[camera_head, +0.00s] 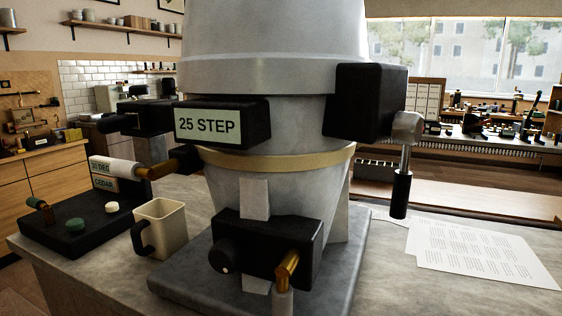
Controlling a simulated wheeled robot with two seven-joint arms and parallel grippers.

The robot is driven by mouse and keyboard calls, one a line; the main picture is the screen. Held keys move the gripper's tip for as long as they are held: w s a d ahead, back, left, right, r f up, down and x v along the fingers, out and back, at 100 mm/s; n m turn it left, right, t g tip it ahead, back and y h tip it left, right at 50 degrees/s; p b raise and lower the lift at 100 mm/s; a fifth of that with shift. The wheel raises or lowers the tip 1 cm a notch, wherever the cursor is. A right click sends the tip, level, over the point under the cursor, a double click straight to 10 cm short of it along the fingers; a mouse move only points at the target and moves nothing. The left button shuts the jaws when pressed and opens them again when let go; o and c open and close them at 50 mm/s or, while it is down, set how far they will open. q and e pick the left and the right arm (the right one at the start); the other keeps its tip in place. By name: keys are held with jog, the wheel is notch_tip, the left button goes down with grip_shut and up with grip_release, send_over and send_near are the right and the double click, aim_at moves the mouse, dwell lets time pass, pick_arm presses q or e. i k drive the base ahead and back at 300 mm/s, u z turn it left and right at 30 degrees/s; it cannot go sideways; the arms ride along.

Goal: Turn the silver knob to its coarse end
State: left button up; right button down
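A large grey bin (272,75) with a tan band stands on a grey base plate in the middle. On its right side a black box (371,101) carries a silver round hub (407,126), the only silver knob-like part I see. A silver rod hangs straight down from it, ending in a black grip (401,195). A lower front black box (268,248) has a dark knob (226,255) and a brass piece (288,268). I cannot tell any coarse mark. Neither gripper is in view.
A black box labelled "25 STEP" (222,124) and a white-and-brass handle (116,168) project left. A cream mug (161,228) stands beside the base. Papers (480,252) lie right, with clear counter in front.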

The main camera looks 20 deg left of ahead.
aim_at(406, 128)
jog(key=u, duration=0.6)
jog(key=k, duration=1.45)
jog(key=z, duration=1.05)
